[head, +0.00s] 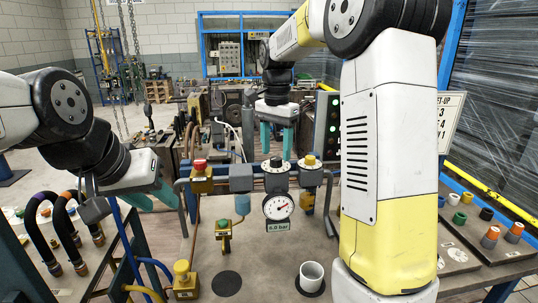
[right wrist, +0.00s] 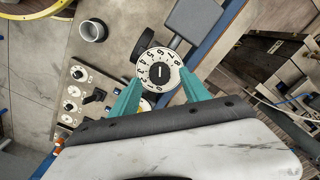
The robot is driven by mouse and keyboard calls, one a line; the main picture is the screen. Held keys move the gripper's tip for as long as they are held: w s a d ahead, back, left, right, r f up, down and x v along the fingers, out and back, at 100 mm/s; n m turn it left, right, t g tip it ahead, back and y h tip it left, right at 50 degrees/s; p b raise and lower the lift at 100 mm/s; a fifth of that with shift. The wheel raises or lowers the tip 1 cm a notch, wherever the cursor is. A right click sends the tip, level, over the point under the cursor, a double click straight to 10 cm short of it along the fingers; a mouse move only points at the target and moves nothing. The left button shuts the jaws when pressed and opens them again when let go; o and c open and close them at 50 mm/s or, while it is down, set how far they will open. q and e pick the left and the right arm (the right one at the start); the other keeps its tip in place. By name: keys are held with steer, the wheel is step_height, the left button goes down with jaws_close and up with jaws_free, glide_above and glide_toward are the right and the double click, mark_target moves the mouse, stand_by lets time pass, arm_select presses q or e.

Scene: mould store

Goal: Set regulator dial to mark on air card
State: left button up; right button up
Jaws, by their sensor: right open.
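Below hangs a round gauge (head: 278,207) with a "6.0 bar" label (head: 278,226). A set-up card (head: 447,120) is partly hidden by my right arm. My left gripper (head: 162,206) is open and empty, left of the rail.
A white cup (head: 312,276) stands on the bench in front. Hoses (head: 65,225) stand at left; coloured caps (head: 486,214) lie at right. The bench middle is fairly clear.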

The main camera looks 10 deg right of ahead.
mark_target(276, 158)
steer(key=shift+r, duration=2.8)
steer(key=shift+s, duration=0.1)
